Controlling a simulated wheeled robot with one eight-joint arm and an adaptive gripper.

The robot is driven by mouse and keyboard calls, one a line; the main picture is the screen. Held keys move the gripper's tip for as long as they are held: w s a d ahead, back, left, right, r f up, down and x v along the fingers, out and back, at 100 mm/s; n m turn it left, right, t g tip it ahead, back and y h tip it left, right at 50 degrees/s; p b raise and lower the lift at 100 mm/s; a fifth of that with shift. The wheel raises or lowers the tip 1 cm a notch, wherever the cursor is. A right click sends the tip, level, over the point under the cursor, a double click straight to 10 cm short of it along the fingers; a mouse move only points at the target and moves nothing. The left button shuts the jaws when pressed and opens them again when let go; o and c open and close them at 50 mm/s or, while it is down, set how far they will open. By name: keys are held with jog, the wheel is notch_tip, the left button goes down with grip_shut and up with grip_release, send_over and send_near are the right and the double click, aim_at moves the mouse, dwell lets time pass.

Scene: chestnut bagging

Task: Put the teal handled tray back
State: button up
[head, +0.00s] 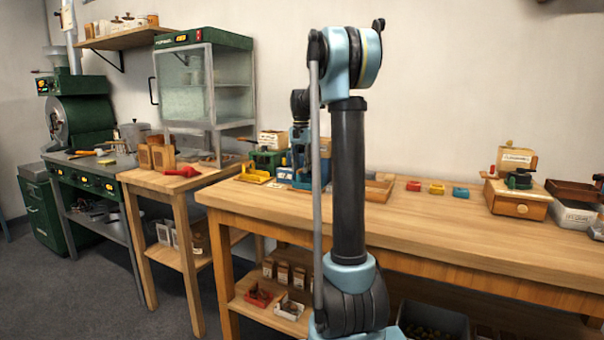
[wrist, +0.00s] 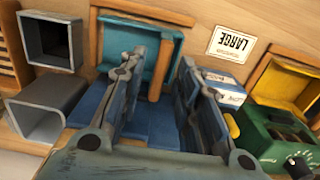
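The teal tray (wrist: 118,38) shows at the top middle of the wrist view, with a wooden strip along its far edge and a wooden handle (wrist: 159,68) on its near side. My gripper (wrist: 162,75) is open, its two fingers spread to the left and right of the handle. A gap shows between the fingers and the handle; I cannot tell whether either finger touches the tray. The left finger hides part of the tray.
A yellow tray (wrist: 305,97) with a wooden handle and a green device (wrist: 270,135) stand at the right. Two grey square tubes (wrist: 48,108) are at the left. A LARGE label (wrist: 232,43) lies nearby. The bench front (head: 420,235) is clear.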

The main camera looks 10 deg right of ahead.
notch_tip(320, 180, up, 10)
jog(key=shift+f, duration=0.25)
dwell(0.3)
